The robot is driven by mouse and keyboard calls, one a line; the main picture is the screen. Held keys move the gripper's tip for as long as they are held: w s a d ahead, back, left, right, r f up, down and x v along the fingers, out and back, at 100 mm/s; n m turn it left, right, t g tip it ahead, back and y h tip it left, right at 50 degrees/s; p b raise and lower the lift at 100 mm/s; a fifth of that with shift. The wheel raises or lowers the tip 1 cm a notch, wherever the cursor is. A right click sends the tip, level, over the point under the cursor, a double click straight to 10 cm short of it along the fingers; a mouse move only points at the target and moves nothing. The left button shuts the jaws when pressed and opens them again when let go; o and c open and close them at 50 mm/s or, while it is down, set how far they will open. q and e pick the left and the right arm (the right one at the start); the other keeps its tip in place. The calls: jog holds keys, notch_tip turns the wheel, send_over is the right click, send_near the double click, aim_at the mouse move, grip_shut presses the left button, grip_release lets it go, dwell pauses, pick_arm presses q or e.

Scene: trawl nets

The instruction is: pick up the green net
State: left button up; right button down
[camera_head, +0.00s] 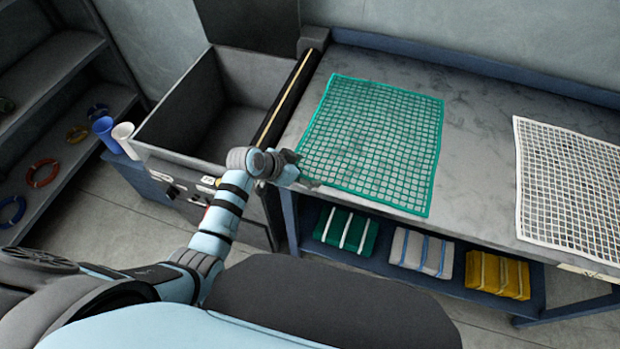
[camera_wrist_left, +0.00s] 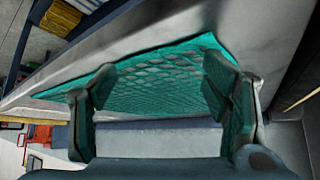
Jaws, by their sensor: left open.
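The green net (camera_head: 375,140) lies flat on the left part of the grey worktable (camera_head: 470,150). My left gripper (camera_head: 305,178) is at the net's near left corner, by the table's front edge. In the left wrist view the gripper (camera_wrist_left: 160,80) is open, with its two fingers wide apart. The net (camera_wrist_left: 155,85) shows between and beyond the fingers there. I cannot tell whether a finger touches it. My right gripper is not in view.
A white net (camera_head: 570,190) lies on the table's right. An open grey bin (camera_head: 160,158) stands left of the table. Folded green (camera_head: 345,232), grey (camera_head: 420,252) and yellow (camera_head: 497,275) bundles lie on the shelf below. A blue cup (camera_head: 105,135) and white cup (camera_head: 125,139) stand beside the bin.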

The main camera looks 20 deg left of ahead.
pick_arm(q)
jog(key=shift+s, duration=0.15)
jog(key=shift+d+f, duration=0.1)
jog(key=shift+f, duration=0.1)
jog(key=shift+w+d+f+b, duration=0.25)
jog(key=shift+w+f+b, duration=0.05)
jog(key=shift+f+b, duration=0.35)
jog(key=shift+r, duration=0.15)
jog(key=shift+c, duration=1.3)
jog(key=shift+s+r, duration=0.1)
jog(key=shift+c, duration=1.1)
jog(key=shift+o, duration=0.2)
jog(key=r+p, duration=0.6)
jog(key=p, duration=0.1)
jog(key=shift+w+a+r, duration=0.1)
jog(key=shift+w+r, duration=0.25)
jog(key=shift+w, duration=0.05)
grip_shut()
notch_tip(320, 180, up, 5)
jog(key=shift+s+r+p, duration=0.15)
jog(key=shift+r+p, duration=0.05)
jog(key=shift+p, duration=0.25)
